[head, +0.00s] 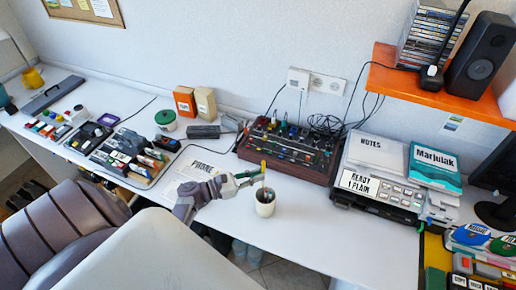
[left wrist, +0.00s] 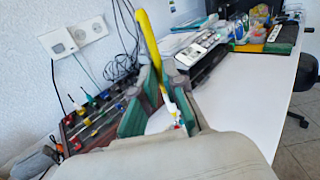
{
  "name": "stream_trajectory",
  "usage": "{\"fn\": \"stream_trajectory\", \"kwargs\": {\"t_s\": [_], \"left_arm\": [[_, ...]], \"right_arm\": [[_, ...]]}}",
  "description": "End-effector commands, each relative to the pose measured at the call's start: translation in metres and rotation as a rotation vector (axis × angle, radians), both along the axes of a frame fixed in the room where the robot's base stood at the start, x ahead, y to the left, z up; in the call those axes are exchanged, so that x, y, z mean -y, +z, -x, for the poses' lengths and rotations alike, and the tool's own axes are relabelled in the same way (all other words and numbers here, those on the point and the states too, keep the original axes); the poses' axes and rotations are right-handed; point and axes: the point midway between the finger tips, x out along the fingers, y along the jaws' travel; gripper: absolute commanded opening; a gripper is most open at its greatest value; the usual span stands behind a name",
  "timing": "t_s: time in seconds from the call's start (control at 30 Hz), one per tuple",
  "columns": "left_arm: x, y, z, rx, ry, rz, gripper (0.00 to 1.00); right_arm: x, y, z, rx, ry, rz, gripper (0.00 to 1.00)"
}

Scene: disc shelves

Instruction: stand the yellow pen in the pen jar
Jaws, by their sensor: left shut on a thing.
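The yellow pen (head: 263,166) is held roughly upright between the fingertips of my left gripper (head: 257,177), just above the pen jar. In the left wrist view the pen (left wrist: 151,45) leans, with its yellow body rising above the green-padded fingers of the gripper (left wrist: 165,100). My right gripper is not in view.
A mixer with knobs and cables (head: 290,148) stands behind the jar. A printer (head: 378,190) with notes and a book stands to the right. A paper sheet (head: 203,166) lies to the left. The desk right of the jar (head: 315,230) is clear.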

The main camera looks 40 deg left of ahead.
Motion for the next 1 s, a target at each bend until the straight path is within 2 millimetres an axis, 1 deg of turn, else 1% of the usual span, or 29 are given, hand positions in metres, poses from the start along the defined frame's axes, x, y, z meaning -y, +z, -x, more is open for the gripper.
{"fn": "stream_trajectory", "kwargs": {"t_s": [0.03, 1.0], "left_arm": [[0.0, -0.007, 0.0, 0.0, -0.001, 0.0, 0.0], [0.0, -0.085, 0.0, 0.0, -0.002, 0.0, 0.0]], "right_arm": [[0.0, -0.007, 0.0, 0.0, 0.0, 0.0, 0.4], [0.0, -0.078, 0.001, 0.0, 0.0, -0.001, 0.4]]}}
